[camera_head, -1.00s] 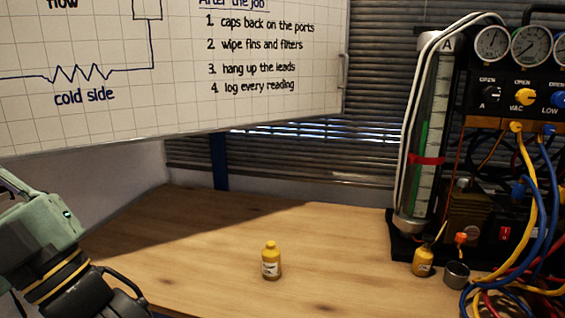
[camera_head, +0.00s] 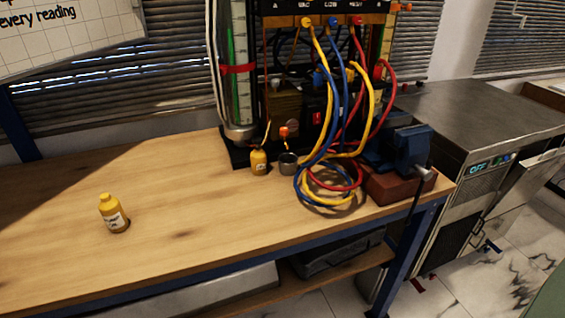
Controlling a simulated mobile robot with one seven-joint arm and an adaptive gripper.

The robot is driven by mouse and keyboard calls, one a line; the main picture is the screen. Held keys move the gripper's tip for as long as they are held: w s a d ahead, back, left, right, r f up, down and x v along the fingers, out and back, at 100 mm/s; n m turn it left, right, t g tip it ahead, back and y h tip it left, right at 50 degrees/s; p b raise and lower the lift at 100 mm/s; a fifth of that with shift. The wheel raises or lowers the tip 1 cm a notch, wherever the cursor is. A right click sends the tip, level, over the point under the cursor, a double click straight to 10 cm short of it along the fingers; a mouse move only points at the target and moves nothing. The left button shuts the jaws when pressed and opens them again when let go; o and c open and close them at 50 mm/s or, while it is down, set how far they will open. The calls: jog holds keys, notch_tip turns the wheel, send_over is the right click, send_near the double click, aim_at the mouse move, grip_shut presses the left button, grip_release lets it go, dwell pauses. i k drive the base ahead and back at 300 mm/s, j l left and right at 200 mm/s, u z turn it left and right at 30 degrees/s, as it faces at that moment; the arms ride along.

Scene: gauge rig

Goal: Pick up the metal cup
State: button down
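The metal cup (camera_head: 288,163) is small, grey and round. It stands upright on the wooden bench, at the front edge of the gauge rig's black base. A small yellow bottle (camera_head: 259,162) stands close to its left, and coiled hoses lie close to its right. My gripper is not in this view, so I cannot see whether it is open or shut.
The gauge rig (camera_head: 268,100) stands behind the cup. Blue, yellow and red hoses (camera_head: 325,196) loop on the bench (camera_head: 190,240). A blue vise (camera_head: 398,148) is at the right end. Another yellow bottle (camera_head: 114,214) stands at left. The bench front is mostly clear.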

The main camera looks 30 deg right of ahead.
aim_at(288, 161)
jog(key=z, duration=1.6)
jog(key=i+j+z, duration=0.35)
jog(key=z, duration=0.15)
